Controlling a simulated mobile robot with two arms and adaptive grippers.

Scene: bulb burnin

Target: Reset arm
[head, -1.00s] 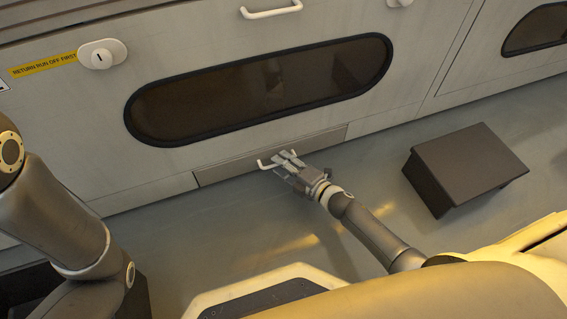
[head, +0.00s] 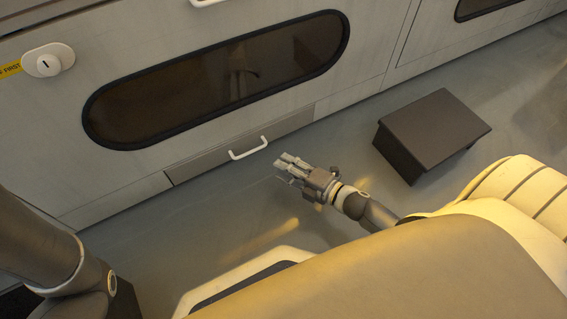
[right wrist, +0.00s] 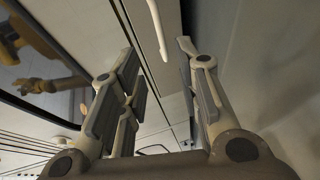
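My right gripper (head: 284,169) is in front of the cabinet's low drawer, a little short of its white handle (head: 248,148). It is apart from the handle and holds nothing. In the right wrist view its two fingers (right wrist: 158,68) stand apart with an empty gap between them, and the white handle (right wrist: 158,30) shows beyond the gap. My left arm comes in at the left edge of the head view, but its gripper is not in view.
The drawer front (head: 205,164) sits flush below a dark oval window (head: 215,80). A switch plate (head: 48,60) is at upper left. A dark grey step stool (head: 435,125) stands on the floor to the right. The floor (head: 190,215) between is clear.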

